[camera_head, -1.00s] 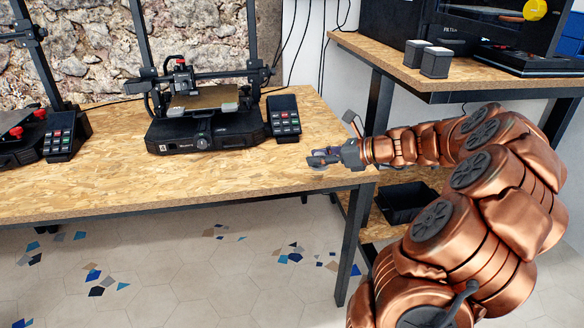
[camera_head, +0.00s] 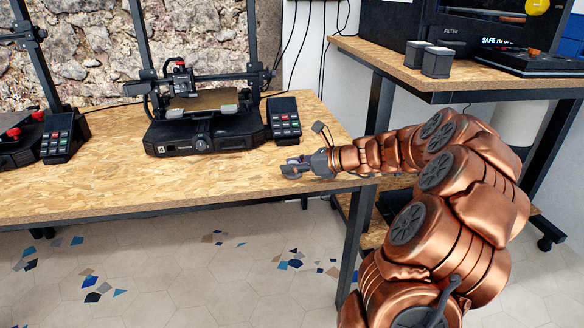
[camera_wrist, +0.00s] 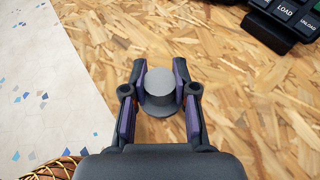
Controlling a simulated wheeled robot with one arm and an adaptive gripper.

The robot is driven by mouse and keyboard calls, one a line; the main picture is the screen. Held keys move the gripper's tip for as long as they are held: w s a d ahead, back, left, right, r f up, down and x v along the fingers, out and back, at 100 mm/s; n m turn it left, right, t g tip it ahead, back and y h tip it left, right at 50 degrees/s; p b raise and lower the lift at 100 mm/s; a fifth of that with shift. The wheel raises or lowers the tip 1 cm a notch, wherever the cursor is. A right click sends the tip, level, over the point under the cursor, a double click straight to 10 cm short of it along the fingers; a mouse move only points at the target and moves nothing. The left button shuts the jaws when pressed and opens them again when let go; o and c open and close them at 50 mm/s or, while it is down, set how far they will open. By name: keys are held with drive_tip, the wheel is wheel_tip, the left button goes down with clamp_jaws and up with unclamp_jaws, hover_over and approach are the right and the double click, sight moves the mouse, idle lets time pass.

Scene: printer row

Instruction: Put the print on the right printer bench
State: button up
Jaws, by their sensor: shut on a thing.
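My gripper (camera_head: 294,168) is over the right end of the wooden printer bench (camera_head: 240,180), right of the printer. In the wrist view my gripper (camera_wrist: 161,100) is shut on a small grey print (camera_wrist: 160,88), a round stepped piece with a wider rim. The fingers press its two sides. The bench top (camera_wrist: 240,80) lies directly below it. I cannot tell whether the print touches the wood. In the head view the print is too small and covered to make out clearly.
A black 3D printer (camera_head: 200,130) with a keypad (camera_head: 284,118) stands on the bench, left of my gripper. Another keypad (camera_head: 62,135) is further left. Bare bench lies at front.

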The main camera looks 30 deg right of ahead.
drive_tip(key=o, duration=0.9)
drive_tip(key=shift+f, duration=0.1)
